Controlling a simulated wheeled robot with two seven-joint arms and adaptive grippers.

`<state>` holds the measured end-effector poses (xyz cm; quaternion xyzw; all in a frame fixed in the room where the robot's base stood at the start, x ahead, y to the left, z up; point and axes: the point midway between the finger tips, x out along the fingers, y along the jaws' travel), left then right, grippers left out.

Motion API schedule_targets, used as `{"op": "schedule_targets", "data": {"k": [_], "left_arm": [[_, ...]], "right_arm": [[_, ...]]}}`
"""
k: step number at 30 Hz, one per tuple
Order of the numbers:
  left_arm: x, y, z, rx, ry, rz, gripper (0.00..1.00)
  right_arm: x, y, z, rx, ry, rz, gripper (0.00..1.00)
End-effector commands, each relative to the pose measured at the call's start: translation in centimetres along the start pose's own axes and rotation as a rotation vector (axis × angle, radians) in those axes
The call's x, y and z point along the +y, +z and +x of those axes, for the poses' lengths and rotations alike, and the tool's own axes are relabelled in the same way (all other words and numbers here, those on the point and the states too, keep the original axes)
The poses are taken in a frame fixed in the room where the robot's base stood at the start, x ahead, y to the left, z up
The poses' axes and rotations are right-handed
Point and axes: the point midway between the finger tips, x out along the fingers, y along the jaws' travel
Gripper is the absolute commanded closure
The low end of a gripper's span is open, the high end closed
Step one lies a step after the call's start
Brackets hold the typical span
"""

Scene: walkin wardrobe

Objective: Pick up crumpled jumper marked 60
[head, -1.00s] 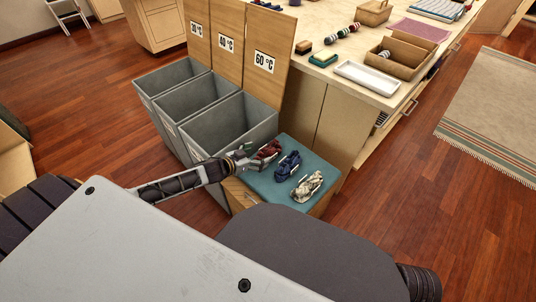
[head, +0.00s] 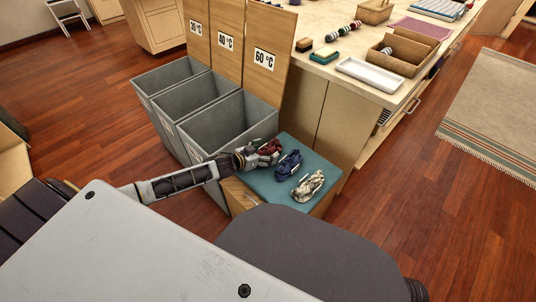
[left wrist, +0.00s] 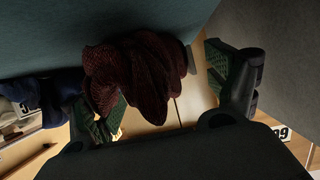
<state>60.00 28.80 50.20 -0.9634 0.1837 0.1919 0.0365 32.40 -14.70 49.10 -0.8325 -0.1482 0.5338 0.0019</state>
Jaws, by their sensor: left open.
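Three crumpled garments lie in a row on a teal-topped bench (head: 262,186): a dark red one (head: 270,147), a blue one (head: 288,165) and a cream one (head: 308,186). No 60 mark is readable on any of them. My left gripper (head: 262,153) is at the dark red garment, partly covering it. In the left wrist view the dark red garment (left wrist: 140,72) shows between the open, green-padded fingers of my left gripper (left wrist: 168,98). I cannot tell whether the fingers touch it. The blue garment (left wrist: 45,92) is beside it. My right gripper is not in view.
Three grey bins stand left of the bench; the nearest bin (head: 245,122) is against it, before a wooden panel marked 60 °C (head: 265,58). Behind is a counter with a white tray (head: 374,75) and a brown box (head: 400,65). Open wooden floor lies right.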

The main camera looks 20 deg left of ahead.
Motion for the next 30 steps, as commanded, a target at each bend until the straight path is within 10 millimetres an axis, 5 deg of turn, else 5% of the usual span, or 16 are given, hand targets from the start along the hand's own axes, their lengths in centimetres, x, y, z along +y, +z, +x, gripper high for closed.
{"op": "schedule_targets", "data": {"k": [16,30], "left_arm": [[0.02,-0.02,0.12,0.000,0.000,0.000,0.14],[0.00,-0.01,0.12,0.000,0.000,0.000,0.74]], "right_arm": [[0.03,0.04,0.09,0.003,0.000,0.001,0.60],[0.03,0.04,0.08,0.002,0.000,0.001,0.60]]}}
